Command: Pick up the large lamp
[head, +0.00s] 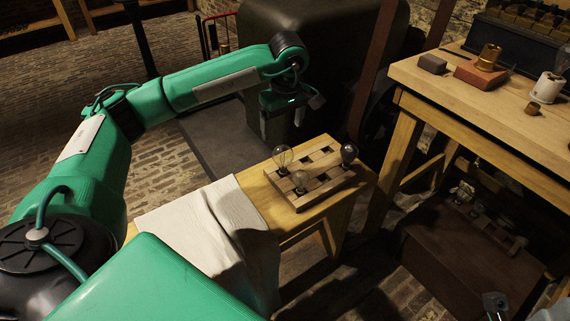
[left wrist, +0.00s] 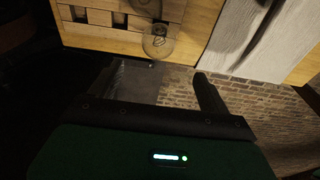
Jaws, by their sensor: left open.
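A wooden rack (head: 325,172) with square holes sits on a low bench and bears several glass lamps. A clear round lamp (head: 283,158) at its back left corner looks the largest; a smaller clear lamp (head: 300,181) is at the front left, and a dark lamp (head: 349,153) is at the right. My left gripper (head: 281,122) is open and empty, pointing down beyond the bench's back edge, above and behind the clear round lamp. In the left wrist view, a clear lamp (left wrist: 158,43) lies ahead of the open fingers, not between them. My right gripper's fingers are not visible.
A white cloth (head: 208,225) hangs over the bench left of the rack. A taller workbench (head: 470,115) at right bears a brass part on a red block and a white cylinder. A brown chest (head: 450,262) stands below it. Brick floor is clear at left.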

